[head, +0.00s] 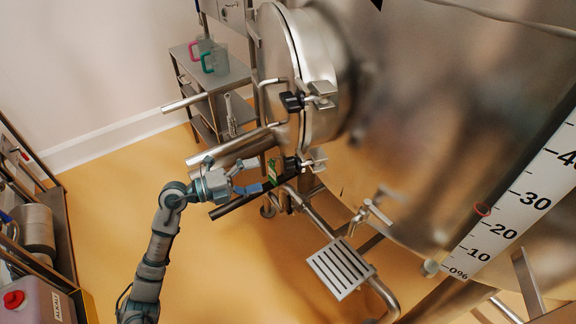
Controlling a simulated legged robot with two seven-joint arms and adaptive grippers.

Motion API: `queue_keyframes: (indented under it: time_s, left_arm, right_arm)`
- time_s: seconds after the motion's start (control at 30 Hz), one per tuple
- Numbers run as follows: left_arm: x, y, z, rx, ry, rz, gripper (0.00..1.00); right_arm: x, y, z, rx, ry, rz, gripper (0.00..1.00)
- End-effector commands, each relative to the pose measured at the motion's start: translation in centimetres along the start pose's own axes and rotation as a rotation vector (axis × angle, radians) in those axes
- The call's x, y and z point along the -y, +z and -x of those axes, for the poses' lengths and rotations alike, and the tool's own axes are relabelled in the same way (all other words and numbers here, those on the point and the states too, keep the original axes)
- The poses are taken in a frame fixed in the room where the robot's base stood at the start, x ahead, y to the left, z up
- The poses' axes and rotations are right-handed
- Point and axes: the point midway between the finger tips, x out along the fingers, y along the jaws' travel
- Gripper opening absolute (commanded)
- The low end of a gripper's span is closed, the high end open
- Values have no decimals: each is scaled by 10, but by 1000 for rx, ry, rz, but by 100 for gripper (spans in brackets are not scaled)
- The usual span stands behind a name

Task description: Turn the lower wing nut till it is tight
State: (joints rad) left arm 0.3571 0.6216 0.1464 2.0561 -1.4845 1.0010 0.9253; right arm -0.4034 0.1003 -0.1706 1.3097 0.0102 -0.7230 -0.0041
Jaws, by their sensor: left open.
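The lower wing nut (292,164) is a dark knob beside a metal clamp (314,160) at the lower edge of the round hopper door (318,75). My left gripper (254,175) is open and empty, to the left of the lower wing nut. Its fingers point right towards the nut and appear apart from it. A small green item (272,170) shows between the fingertips and the nut; I cannot tell what it is. An upper wing nut (291,101) of like shape sits higher on the door rim. My right gripper is out of view.
Steel pipes and a dark bar (240,203) run close around my left gripper. A slatted step (341,268) and a valve (372,213) are to the lower right. A trolley (222,82) with jugs stands behind. The floor (225,265) below is clear.

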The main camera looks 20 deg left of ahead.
Motion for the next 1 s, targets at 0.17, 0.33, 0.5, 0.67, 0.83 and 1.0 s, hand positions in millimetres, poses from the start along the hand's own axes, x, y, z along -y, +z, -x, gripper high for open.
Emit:
queue_keyframes:
  time_s: [0.17,0.33,0.5,0.67,0.83,1.0]
  left_arm:
    - [1,2,-39,-1,-7,4,96]
    - [0,3,-68,-1,-7,5,96]
    - [-1,2,-83,1,-4,4,96]
    - [-1,1,-87,1,-3,3,96]
    - [-1,1,-87,1,-2,3,93]
    - [-1,2,-86,1,-3,3,51]
  right_arm:
    - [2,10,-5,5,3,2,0]
    - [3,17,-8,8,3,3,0]
    - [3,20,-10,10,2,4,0]
    - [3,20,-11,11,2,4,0]
    - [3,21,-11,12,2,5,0]
    - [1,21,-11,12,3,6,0]
